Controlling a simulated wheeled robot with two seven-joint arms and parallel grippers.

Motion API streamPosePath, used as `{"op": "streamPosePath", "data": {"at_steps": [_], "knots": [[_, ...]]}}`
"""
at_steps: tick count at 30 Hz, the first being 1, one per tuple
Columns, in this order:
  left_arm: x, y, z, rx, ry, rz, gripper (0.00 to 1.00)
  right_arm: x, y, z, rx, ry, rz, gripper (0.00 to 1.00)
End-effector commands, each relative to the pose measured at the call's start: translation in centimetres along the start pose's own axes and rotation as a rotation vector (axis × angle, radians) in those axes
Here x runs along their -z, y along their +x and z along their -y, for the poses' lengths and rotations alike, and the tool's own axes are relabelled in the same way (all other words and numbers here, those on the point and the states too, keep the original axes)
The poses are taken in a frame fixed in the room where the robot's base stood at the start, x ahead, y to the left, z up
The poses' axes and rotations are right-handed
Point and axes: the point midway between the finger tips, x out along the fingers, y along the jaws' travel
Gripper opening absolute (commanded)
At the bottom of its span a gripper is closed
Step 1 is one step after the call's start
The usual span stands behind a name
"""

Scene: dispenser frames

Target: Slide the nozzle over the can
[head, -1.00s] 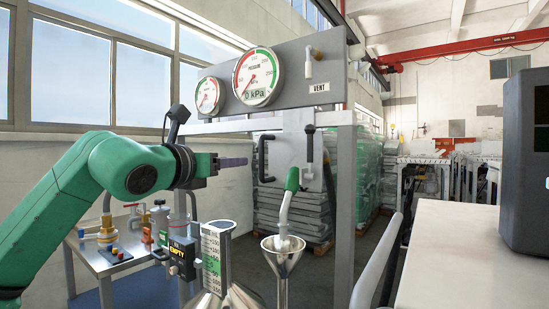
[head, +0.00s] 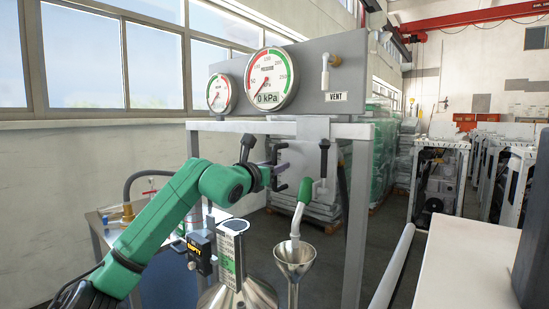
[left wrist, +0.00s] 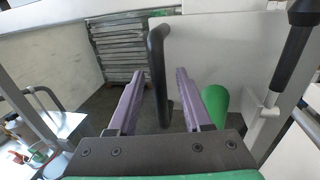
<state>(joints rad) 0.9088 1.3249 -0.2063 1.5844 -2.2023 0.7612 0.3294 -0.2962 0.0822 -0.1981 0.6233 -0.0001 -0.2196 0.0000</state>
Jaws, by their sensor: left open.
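The nozzle (head: 306,192) has a green grip and a grey spout pointing down into or over a steel funnel (head: 293,262). It hangs by a white plate (head: 312,150) under the gauge panel. The steel can (head: 240,296), with a conical shoulder and a scaled neck, stands left of the funnel. My left gripper (head: 273,167) is at the plate's black handle (head: 282,188). In the left wrist view its purple fingers (left wrist: 160,76) are open, one on each side of the upright handle (left wrist: 157,55). The nozzle's green grip (left wrist: 214,104) is just right of them. My right gripper is out of view.
The frame post (head: 357,225) stands right of the funnel. A side table (head: 112,222) with fittings is at left, a pale bench (head: 465,265) at right.

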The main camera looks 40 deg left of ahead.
Motion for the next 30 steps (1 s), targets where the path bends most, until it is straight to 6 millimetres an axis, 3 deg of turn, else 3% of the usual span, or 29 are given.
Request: {"op": "streamPosePath", "data": {"at_steps": [4, 8, 30], "knots": [[0.10, -0.03, -0.01, 0.000, 0.000, 0.000, 0.50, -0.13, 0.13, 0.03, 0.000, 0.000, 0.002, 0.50], [0.08, -0.05, -0.01, 0.000, 0.000, 0.000, 0.00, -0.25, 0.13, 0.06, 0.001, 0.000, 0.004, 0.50], [0.01, -0.09, -0.03, 0.000, -0.001, 0.000, 0.00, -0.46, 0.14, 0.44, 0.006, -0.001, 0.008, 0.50]]}}
